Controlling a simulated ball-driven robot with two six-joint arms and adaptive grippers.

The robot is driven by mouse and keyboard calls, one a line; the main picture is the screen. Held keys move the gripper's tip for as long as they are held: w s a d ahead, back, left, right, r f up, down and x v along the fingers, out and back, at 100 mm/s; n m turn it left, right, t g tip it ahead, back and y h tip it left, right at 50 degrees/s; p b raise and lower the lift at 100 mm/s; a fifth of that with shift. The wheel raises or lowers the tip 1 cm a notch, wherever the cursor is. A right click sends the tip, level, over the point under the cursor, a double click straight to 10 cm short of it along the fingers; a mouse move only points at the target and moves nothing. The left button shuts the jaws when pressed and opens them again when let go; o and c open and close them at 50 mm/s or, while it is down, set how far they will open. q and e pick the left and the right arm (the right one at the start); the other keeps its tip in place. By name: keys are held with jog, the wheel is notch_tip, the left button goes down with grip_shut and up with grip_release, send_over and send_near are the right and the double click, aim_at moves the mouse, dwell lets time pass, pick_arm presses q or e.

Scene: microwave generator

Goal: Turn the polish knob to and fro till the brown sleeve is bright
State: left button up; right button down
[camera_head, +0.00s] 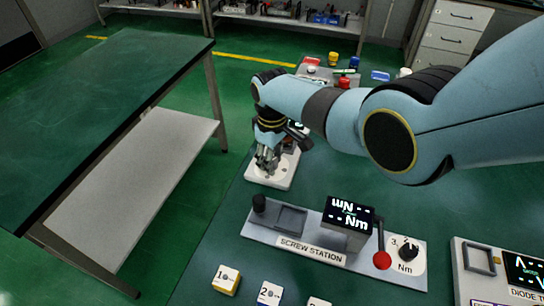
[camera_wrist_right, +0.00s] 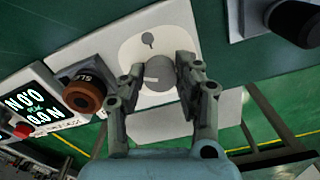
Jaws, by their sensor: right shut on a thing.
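My right gripper (camera_head: 268,160) reaches down onto a white station (camera_head: 285,178) at the far edge of the green table. In the right wrist view its two fingers (camera_wrist_right: 160,85) are shut on the sides of a grey round knob (camera_wrist_right: 158,73), which I take as the polish knob. A light line shows on the knob's face. The brown sleeve (camera_wrist_right: 84,97) sits in a black holder beside the knob, to the left; it looks plain brown. In the head view the arm and gripper hide the knob and sleeve. My left gripper is not in view.
A lit display (camera_wrist_right: 30,112) and a red button (camera_wrist_right: 22,130) are left of the sleeve. The screw station (camera_head: 310,247) with a red lever (camera_head: 382,260) stands nearer. Numbered blocks (camera_head: 226,280) lie at the front. A side table (camera_head: 100,110) stands left across a floor gap.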

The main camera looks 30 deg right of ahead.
jog(key=shift+n, duration=0.5)
jog(key=c, duration=0.9)
grip_release()
jog(key=shift+c, duration=0.2)
jog(key=shift+r, duration=0.15)
notch_tip(320, 180, up, 12)
